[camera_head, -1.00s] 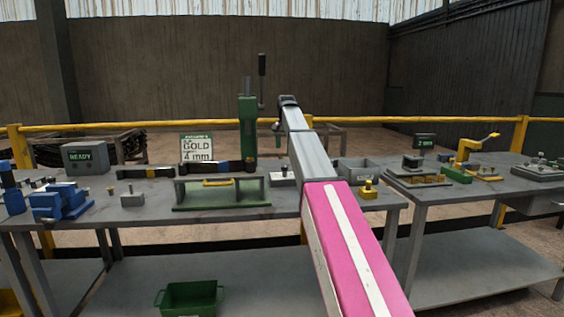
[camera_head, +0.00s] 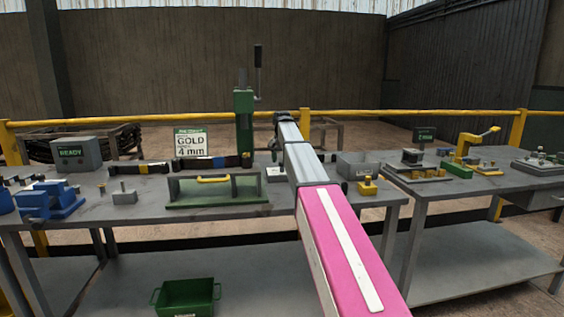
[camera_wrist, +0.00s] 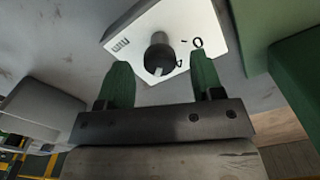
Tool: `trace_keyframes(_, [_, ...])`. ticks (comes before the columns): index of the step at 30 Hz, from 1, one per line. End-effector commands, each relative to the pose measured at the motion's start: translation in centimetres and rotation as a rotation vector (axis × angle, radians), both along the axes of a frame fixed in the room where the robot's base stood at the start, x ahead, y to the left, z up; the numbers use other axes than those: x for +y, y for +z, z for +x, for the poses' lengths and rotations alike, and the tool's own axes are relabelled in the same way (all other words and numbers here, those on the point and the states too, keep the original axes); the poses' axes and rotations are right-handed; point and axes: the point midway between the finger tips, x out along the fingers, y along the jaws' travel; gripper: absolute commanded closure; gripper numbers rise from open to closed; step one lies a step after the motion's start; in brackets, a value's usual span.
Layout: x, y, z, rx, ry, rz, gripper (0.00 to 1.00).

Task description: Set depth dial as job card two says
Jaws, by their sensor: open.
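In the wrist view a white dial plate (camera_wrist: 209,28) carries a dark round knob (camera_wrist: 158,48) with a pale pointer mark. Printed marks surround it, including a 0 at the right; the others are hard to read. My gripper (camera_wrist: 161,80) is open, its two green fingers apart on the near side of the knob, and nothing is held. I cannot tell whether they touch the plate. In the head view my arm hides the gripper. A card (camera_head: 191,142) on the bench reads "GOLD" and "4 mm"; its top line is too small to read.
A green press column (camera_head: 244,122) stands behind the bench items. A green fixture with a yellow handle (camera_head: 214,179) lies left of my arm. A grey READY box (camera_head: 75,152) stands at left. A small display (camera_head: 424,134), seemingly 2 mm, stands on the right bench.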

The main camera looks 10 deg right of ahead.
Motion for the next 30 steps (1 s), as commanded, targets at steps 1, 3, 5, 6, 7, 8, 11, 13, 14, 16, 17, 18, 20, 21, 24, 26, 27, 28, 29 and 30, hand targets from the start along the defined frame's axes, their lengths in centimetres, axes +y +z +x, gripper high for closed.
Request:
trace_keyframes(1, [-0.01, -0.38, -0.04, 0.0, 0.0, 0.0, 0.39])
trace_keyframes(3, [0.0, -0.7, -0.01, 0.0, 0.0, 0.0, 0.39])
trace_keyframes(5, [0.0, -0.84, 0.0, 0.0, 0.0, 0.0, 0.39])
trace_keyframes(6, [0.0, -0.89, 0.01, -0.001, 0.0, 0.0, 0.39])
trace_keyframes(7, [0.0, -0.9, 0.01, -0.001, 0.0, 0.0, 0.39])
trace_keyframes(8, [0.0, -0.9, 0.01, -0.001, 0.0, 0.0, 0.39])
trace_keyframes(11, [0.0, -0.88, 0.01, -0.001, 0.0, 0.0, 0.39])
trace_keyframes(13, [0.01, -0.87, 0.01, 0.0, 0.0, 0.0, 0.46])
trace_keyframes(14, [0.01, -0.87, 0.01, 0.0, 0.0, 0.0, 0.55])
trace_keyframes(16, [0.0, -0.87, 0.01, 0.0, 0.0, 0.0, 0.78])
trace_keyframes(17, [0.0, -0.86, 0.01, 0.0, 0.0, 0.0, 0.88])
trace_keyframes(18, [0.0, -0.86, 0.01, 0.0, 0.0, 0.0, 0.89])
trace_keyframes(20, [0.0, -0.86, 0.01, 0.0, 0.0, 0.0, 0.89])
trace_keyframes(21, [0.0, -0.86, 0.0, 0.0, 0.001, 0.0, 0.89])
trace_keyframes(24, [0.0, -0.85, 0.01, 0.0, 0.007, 0.0, 0.89])
trace_keyframes(26, [0.0, -0.85, 0.01, 0.0, 0.017, 0.0, 0.89])
trace_keyframes(27, [0.0, -0.85, 0.0, 0.0, 0.028, 0.0, 0.89])
trace_keyframes(28, [0.0, -0.84, 0.01, 0.0, 0.037, 0.0, 0.89])
trace_keyframes(29, [0.0, -0.84, 0.01, 0.0, 0.047, 0.0, 0.89])
trace_keyframes(30, [0.01, -0.84, 0.0, 0.0, 0.065, 0.0, 0.89])
